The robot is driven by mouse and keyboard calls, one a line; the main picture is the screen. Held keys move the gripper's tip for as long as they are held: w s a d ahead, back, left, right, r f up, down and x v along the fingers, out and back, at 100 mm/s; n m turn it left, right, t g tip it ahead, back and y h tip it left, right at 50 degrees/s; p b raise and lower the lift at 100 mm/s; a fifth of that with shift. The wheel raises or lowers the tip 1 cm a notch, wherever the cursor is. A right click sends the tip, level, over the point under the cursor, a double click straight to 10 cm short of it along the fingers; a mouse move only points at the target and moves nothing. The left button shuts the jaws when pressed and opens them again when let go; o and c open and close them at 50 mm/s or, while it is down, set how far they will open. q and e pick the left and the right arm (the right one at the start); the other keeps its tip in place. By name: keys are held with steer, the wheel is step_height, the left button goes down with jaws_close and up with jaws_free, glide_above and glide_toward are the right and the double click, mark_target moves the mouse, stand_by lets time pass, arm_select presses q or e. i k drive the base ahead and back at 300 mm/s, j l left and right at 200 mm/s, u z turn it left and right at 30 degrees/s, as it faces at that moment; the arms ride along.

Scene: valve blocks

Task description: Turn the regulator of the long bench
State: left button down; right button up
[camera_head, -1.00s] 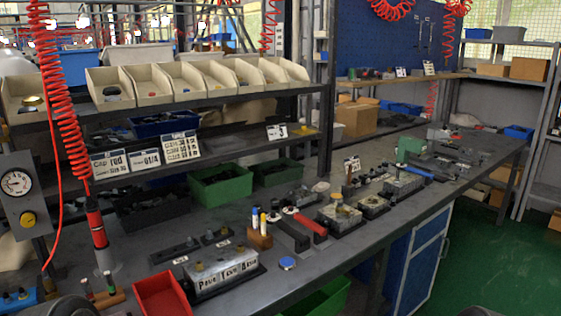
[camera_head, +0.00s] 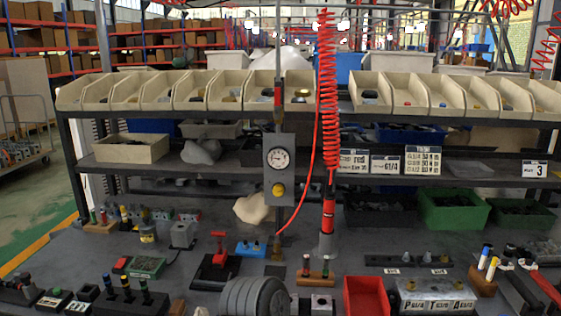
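The regulator is a grey box (camera_head: 280,170) with a round white-faced gauge (camera_head: 278,158) and a yellow knob (camera_head: 279,190) below it. It stands upright near the middle of the head view, in front of the lower shelf of the long bench. A vertical pipe runs up from its top, and a red hose passes beside its right side. The gauge needle is too small to read. Nothing touches the knob.
A coiled red hose hangs to a red tool (camera_head: 328,217) right of the regulator. A red tray (camera_head: 367,297) and a lettered valve block (camera_head: 436,296) are at the front right. Bins (camera_head: 400,92) line the upper shelf.

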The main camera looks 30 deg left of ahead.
mark_target(278, 189)
steer(key=u, duration=1.15)
